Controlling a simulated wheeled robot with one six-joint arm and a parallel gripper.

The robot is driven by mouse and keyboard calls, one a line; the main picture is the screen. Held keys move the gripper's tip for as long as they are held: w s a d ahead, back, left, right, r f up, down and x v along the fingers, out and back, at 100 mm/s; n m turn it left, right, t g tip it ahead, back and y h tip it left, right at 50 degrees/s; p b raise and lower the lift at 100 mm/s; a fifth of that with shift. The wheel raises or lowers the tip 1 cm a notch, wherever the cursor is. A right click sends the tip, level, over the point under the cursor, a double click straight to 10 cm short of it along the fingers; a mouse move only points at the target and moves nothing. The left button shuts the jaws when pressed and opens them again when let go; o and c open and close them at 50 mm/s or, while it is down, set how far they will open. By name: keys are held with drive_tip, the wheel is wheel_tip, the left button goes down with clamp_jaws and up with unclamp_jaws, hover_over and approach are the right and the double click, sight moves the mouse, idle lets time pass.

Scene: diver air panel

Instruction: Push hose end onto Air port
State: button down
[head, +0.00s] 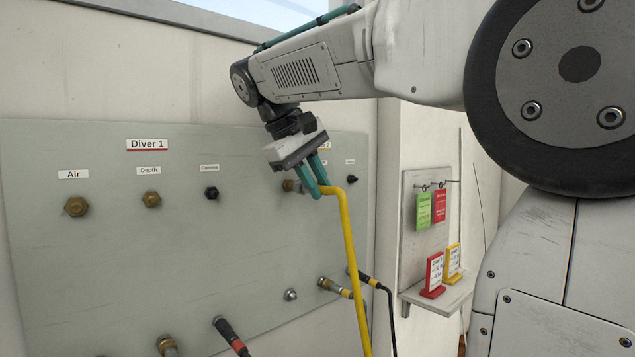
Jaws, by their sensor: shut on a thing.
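The brass Air port (76,206) sticks out of the grey panel at the left, under a white "Air" label (73,174) and the "Diver 1" sign (147,145). Nothing is on this port. My gripper (321,189) has teal fingers and is shut on the yellow hose (349,250) near its bent upper end. The hose hangs down from the fingers and leaves the view at the bottom. The gripper is far to the right of the Air port, in front of the panel's right part. The fingers hide much of the hose end.
A brass Depth port (151,199) and a black Comms port (212,193) sit right of Air. My gripper partly hides another brass fitting (290,186). Lower fittings include a red-banded black connector (231,337) and a yellow-banded one (334,287). A tag shelf (440,292) stands at right.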

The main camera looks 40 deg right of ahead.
drive_tip(key=shift+w, duration=1.1)
idle(0.4)
drive_tip(key=c, duration=1.3)
unclamp_jaws()
drive_tip(key=shift+w, duration=0.1)
drive_tip(key=shift+a, duration=0.1)
drive_tip(key=s+v, duration=0.1)
drive_tip(key=v, duration=0.7)
drive_tip(key=s+a+f+t+y, duration=0.1)
drive_tip(key=s+a+f+y, duration=0.1)
drive_tip(key=s+f, duration=0.5)
drive_tip(key=s+a+f+y, duration=0.2)
drive_tip(key=s+a+f, duration=0.2)
drive_tip(key=f, duration=1.1)
drive_tip(key=s+a+f+t+y, duration=0.1)
drive_tip(key=s+a+f, duration=0.2)
drive_tip(key=s+f, duration=0.7)
drive_tip(key=shift+s+a+f+t+y, duration=0.25)
drive_tip(key=shift+s+f+t+y, duration=0.05)
drive_tip(key=shift+f+y, duration=0.15)
